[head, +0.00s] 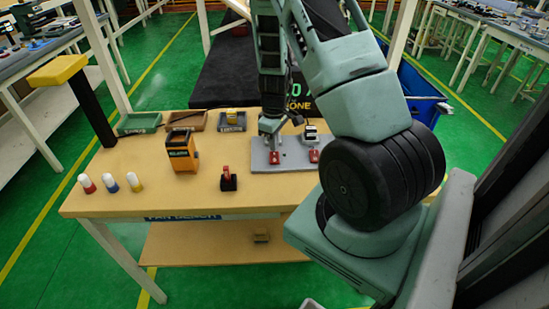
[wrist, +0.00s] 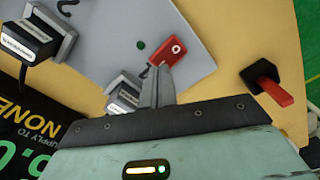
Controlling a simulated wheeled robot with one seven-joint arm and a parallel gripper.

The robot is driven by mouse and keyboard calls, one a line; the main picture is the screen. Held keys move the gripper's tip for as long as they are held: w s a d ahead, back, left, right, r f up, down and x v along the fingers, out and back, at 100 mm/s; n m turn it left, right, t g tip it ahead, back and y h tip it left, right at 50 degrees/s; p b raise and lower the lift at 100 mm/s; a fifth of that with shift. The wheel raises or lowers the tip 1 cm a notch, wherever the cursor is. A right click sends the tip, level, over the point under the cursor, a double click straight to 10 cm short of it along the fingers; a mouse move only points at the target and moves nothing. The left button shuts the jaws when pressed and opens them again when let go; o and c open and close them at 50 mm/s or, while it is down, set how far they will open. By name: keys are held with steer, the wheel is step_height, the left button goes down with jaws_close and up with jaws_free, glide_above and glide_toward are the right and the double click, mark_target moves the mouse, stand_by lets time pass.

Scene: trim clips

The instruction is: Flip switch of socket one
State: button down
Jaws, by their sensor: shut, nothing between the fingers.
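A grey board (head: 292,145) lies on the table with two red switches on it, a left one (head: 275,158) and a right one (head: 314,156). My gripper (head: 270,137) is shut and empty, pointing down right behind the left switch. In the wrist view the shut fingertips (wrist: 158,72) meet the near edge of a red switch (wrist: 167,50) with a white ring mark; I cannot tell whether they touch it. Two black socket units with pale labels stand on the board, one (wrist: 124,97) beside the fingers and one (wrist: 38,35) farther left. Their label text is unreadable.
A black block with a red lever (head: 228,180) stands left of the board. An orange-black box (head: 182,150), several trays, and three white-topped pegs (head: 110,183) stand farther left.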

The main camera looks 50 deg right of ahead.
steer(key=shift+f+b, duration=0.9)
steer(key=shift+f, duration=0.1)
stand_by(0.3)
steer(key=shift+r, duration=0.1)
steer(key=shift+r+p, duration=2.6)
steer(key=shift+r, duration=0.9)
steer(key=w+a+r+n+y+b, duration=0.1)
steer(key=a+r, duration=0.3)
steer(key=a, duration=0.8)
steer(key=w+a+r+n+y+b, duration=0.1)
steer(key=a+r+b, duration=0.15)
steer(key=a, duration=0.95)
steer(key=s+a+r+n+b, duration=0.1)
steer(key=s+a+r, duration=0.2)
steer(key=s+a, duration=0.5)
steer(key=s+a+r+n+h+b, duration=0.1)
steer(key=s+a+r+n, duration=0.1)
steer(key=s+a, duration=0.6)
steer(key=s+r, duration=0.1)
steer(key=s, duration=0.2)
steer(key=shift+a+r+n, duration=0.3)
steer(key=shift+a+r, duration=0.05)
